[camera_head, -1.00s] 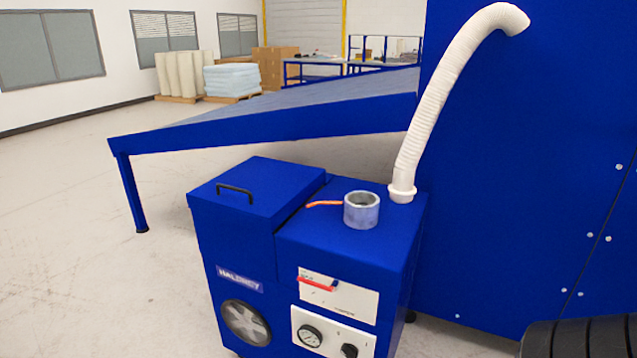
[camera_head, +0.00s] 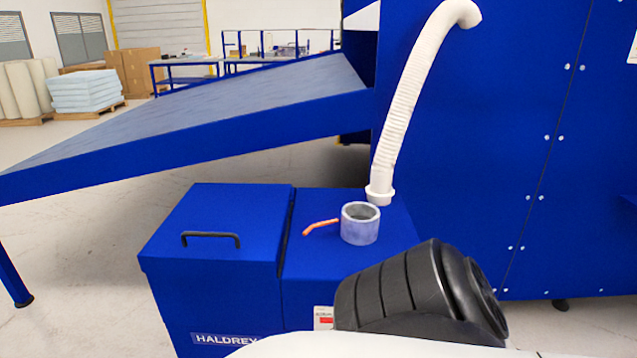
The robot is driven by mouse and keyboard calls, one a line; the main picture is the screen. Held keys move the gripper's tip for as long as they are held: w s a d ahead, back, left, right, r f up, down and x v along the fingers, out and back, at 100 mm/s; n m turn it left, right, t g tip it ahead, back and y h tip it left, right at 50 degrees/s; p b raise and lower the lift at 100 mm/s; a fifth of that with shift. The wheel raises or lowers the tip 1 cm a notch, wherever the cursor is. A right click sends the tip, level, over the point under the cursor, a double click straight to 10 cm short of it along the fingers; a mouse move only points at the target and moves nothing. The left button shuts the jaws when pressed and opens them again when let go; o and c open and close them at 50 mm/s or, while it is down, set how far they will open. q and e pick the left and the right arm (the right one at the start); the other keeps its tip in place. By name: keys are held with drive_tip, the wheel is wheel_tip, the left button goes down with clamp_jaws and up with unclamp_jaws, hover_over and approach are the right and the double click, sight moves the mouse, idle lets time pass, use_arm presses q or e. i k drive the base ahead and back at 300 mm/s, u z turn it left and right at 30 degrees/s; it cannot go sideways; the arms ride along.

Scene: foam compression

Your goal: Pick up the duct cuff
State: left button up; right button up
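A white ribbed hose (camera_head: 403,105) runs down the front of a large blue machine. Its lower end widens into a white cuff (camera_head: 379,196), which rests at the back edge of a blue cabinet's top. A short grey open ring (camera_head: 360,226) stands upright on the cabinet top, just in front of the white cuff and apart from it. An orange-red lever (camera_head: 320,227) points left from beside the ring. Neither of my grippers is in view. A black ribbed part of my arm covers the cabinet's front right corner.
The blue cabinet (camera_head: 215,225) has a lid with a black handle (camera_head: 211,238) at its left. A long sloping blue table (camera_head: 190,150) lies behind it. The large blue machine (camera_head: 490,180) closes off the right. Open floor lies at the left.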

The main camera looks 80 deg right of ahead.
sight(380, 192)
drive_tip(key=i, duration=0.2)
drive_tip(key=z, duration=1.25)
